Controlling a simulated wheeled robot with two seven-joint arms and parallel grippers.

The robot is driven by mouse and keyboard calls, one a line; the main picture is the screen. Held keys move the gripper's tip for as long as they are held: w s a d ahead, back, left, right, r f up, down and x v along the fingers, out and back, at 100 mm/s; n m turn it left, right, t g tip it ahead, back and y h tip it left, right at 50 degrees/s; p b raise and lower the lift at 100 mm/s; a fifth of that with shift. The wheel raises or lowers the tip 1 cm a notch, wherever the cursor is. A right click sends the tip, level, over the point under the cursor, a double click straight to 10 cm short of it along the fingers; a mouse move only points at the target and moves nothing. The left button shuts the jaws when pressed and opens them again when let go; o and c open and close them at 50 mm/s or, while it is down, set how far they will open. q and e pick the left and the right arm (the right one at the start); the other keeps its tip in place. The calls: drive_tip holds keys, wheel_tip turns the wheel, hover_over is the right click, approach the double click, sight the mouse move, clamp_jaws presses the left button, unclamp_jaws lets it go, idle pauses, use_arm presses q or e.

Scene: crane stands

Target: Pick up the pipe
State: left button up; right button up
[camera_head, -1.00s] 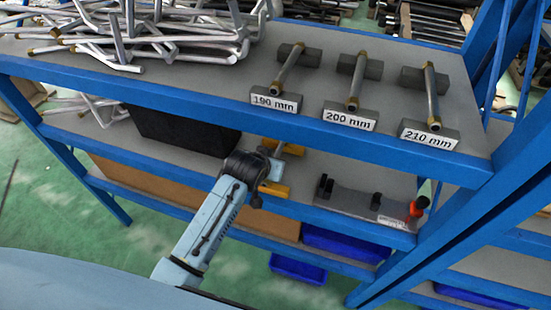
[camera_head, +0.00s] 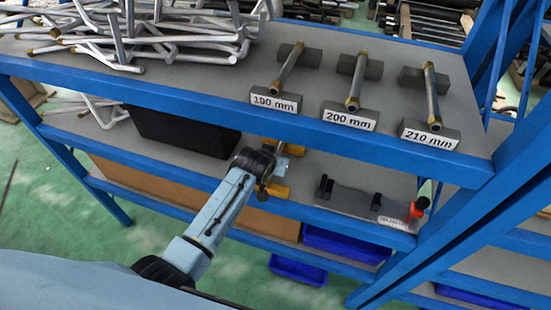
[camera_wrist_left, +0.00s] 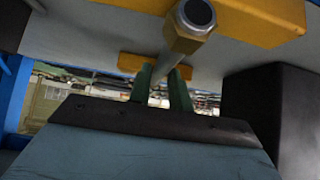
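The pipe (camera_wrist_left: 178,52) is a grey tube with a brass hex fitting at its near end, lying across yellow supports in the left wrist view. In the head view, the yellow supports (camera_head: 281,192) are on the middle shelf, and the pipe there is mostly hidden by my arm and the shelf edge. My left gripper (camera_wrist_left: 161,82) has two dark green fingers, one on each side of the pipe's line, with a gap between them. It appears open. I cannot tell whether the fingers touch the pipe. My right gripper is not in view.
The blue upper shelf edge (camera_head: 230,113) hangs above my left wrist. A black box (camera_head: 180,130) stands left of the supports. The top shelf bears bent pipes (camera_head: 130,40) and labelled stands (camera_head: 350,118).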

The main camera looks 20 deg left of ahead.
use_arm(q)
clamp_jaws()
drive_tip(key=shift+r, duration=0.45)
drive_tip(key=shift+s+r, duration=0.25)
drive_tip(key=shift+r, duration=0.4)
drive_tip(key=shift+s+r, duration=0.2)
drive_tip(key=shift+r, duration=0.4)
drive_tip(key=s+b, duration=0.1)
drive_tip(key=s, duration=1.6)
drive_tip(key=w+a+r+b, duration=0.4)
drive_tip(key=w+r+b, duration=0.1)
drive_tip(key=b, duration=0.6)
drive_tip(key=shift+w+r, duration=0.4)
drive_tip(key=shift+w, duration=0.05)
